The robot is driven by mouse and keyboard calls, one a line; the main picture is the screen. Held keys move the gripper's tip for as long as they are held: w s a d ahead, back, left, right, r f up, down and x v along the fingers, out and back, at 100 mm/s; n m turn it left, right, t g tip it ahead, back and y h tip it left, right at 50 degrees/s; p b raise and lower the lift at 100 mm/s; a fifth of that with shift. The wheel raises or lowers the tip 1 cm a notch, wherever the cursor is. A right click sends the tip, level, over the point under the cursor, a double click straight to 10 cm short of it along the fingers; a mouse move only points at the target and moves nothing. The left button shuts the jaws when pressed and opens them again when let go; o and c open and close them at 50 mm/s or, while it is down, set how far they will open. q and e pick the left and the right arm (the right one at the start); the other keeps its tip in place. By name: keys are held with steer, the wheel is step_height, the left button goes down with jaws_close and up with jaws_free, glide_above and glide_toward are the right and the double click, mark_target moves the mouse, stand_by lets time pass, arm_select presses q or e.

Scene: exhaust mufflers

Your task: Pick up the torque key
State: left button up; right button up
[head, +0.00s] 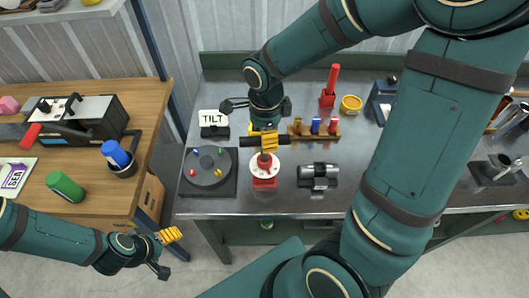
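A dark horizontal bar (284,140), which looks like the torque key's cross handle, lies at my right gripper above a red stand (264,183) with a white round top. Its middle is hidden by the gripper, and I cannot tell whether it is seated in the stand. My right gripper (267,140) points down at the bar, its yellow finger pads overlapping the bar's middle; whether they are closed on it is unclear. My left gripper (170,236) is in the air right of the wooden bench, with nothing visible in it; its finger gap cannot be made out.
On the metal table (235,205) stand a turntable (209,172), a TILT sign (213,118), a silver cylinder in a cradle (319,173), a rack of coloured pegs (315,127) and a red-handled tool (329,86). The wooden bench (130,190) is at left, beyond a floor gap.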

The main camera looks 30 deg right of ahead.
mark_target(265, 159)
steer(key=f, duration=0.5)
steer(key=shift+s+a+b, duration=0.25)
steer(key=shift+a+b, duration=0.05)
jaws_close()
